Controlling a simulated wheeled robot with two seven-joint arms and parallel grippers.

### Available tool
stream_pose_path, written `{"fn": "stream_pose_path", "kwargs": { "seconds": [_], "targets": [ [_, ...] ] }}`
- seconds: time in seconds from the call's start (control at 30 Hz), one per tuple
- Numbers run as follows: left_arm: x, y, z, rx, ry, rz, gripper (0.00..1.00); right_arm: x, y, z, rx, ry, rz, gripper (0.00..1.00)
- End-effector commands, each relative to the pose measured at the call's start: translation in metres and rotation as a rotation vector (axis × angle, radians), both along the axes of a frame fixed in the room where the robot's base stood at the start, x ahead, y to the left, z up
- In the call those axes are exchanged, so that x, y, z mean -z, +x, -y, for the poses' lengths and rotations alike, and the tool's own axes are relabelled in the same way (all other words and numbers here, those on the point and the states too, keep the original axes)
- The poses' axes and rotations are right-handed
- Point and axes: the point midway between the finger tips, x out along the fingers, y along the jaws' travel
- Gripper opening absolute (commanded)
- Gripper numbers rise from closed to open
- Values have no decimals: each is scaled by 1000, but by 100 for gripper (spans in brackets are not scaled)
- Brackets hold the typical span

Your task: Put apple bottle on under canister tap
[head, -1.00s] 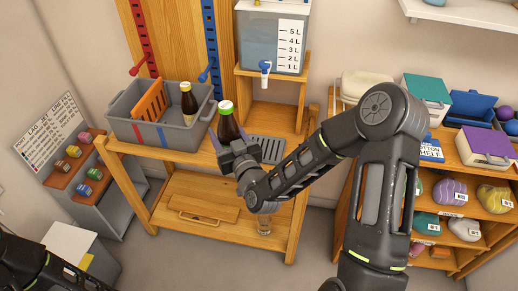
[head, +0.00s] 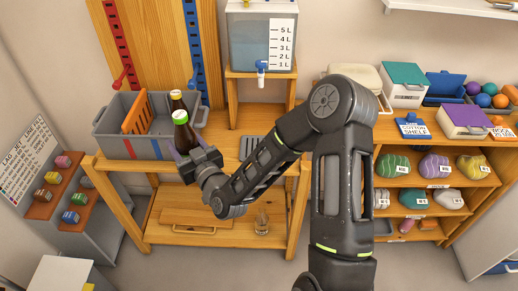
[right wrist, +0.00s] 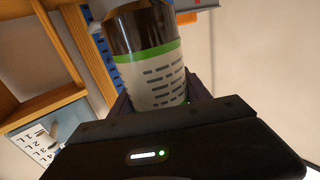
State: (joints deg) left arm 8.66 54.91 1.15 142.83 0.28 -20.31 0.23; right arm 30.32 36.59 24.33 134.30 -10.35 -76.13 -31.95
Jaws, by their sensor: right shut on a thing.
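A dark brown bottle with a green cap (head: 182,132) is upright in my right gripper (head: 194,156), which is shut on it in front of the grey crate's right end. In the right wrist view its white label with a green band (right wrist: 157,78) shows between the fingers. The canister (head: 262,45) stands on a raised wooden shelf, with its blue and white tap (head: 262,70) at the front. A grey slotted drip tray (head: 250,146) lies below the tap, partly hidden by my right arm. My left gripper is not in view.
A second brown bottle with a yellowish cap (head: 177,98) stands in the grey crate (head: 108,137), beside an orange divider (head: 136,115). A clear glass (head: 261,222) is on the lower shelf. A shelf of coloured goods (head: 424,170) stands at right.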

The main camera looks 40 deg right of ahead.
Motion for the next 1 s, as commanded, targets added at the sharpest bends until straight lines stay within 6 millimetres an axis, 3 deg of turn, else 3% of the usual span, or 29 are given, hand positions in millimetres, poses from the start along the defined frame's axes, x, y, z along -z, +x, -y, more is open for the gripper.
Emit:
{"fn": "stream_pose_path", "kwargs": {
  "seconds": [0.17, 0.37, 0.5, 0.7, 0.83, 1.0],
  "targets": [
    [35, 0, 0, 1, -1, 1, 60, 17, -3, 26, 16, -6, 7, 0],
    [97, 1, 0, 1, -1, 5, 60, 43, -18, 81, 65, -9, 10, 0],
    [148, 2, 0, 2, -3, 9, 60, 60, -41, 130, 131, -9, 11, 0],
    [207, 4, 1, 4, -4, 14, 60, 76, -84, 189, 242, -5, 9, 0],
    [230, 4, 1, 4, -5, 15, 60, 81, -108, 213, 297, -3, 7, 0],
    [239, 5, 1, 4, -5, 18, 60, 81, -123, 225, 330, -1, 3, 0]
  ]
}}
